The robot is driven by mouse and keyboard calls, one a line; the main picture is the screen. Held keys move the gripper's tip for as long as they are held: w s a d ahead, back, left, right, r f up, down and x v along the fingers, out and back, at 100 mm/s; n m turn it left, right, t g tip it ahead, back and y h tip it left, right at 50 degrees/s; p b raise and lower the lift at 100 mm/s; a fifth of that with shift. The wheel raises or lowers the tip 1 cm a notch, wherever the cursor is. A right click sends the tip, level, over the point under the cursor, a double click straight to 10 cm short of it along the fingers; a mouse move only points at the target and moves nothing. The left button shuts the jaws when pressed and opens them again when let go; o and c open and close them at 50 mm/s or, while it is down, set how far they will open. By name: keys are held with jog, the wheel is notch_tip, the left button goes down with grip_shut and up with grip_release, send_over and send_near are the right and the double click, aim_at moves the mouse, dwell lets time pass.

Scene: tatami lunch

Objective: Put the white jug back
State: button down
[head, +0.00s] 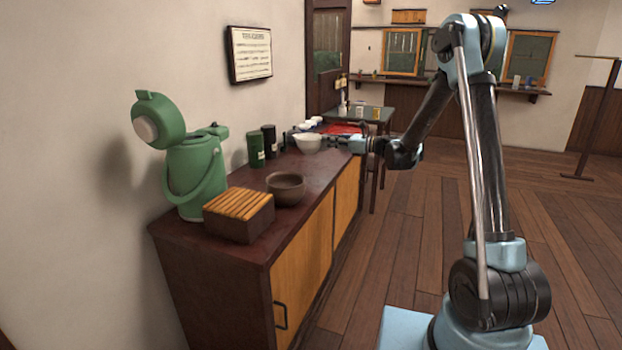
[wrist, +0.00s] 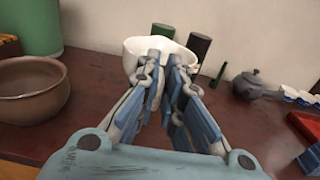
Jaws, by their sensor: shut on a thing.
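The white jug (head: 307,144) is a small, wide white vessel over the dark red counter (head: 323,171) in the head view. In the wrist view the white jug (wrist: 134,50) is straight ahead, partly hidden behind my fingers. My gripper (head: 326,143) reaches in from the right in the head view and is at the jug's side. In the wrist view my gripper (wrist: 172,58) is shut on the jug's near wall. The jug looks upright. I cannot tell whether its base touches the counter.
A green canister (head: 256,149) and a black canister (head: 269,140) stand beyond the jug. A brown bowl (head: 285,188), a slatted wooden box (head: 239,215) and an open green flask (head: 196,165) are nearer. A dark teapot (wrist: 252,85) and red tray (wrist: 304,127) lie right in the wrist view.

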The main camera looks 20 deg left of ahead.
jog(key=shift+w+d+f, duration=0.1)
jog(key=shift+w+f, duration=0.1)
jog(key=shift+f, duration=5.05)
jog(key=c, duration=1.7)
grip_release()
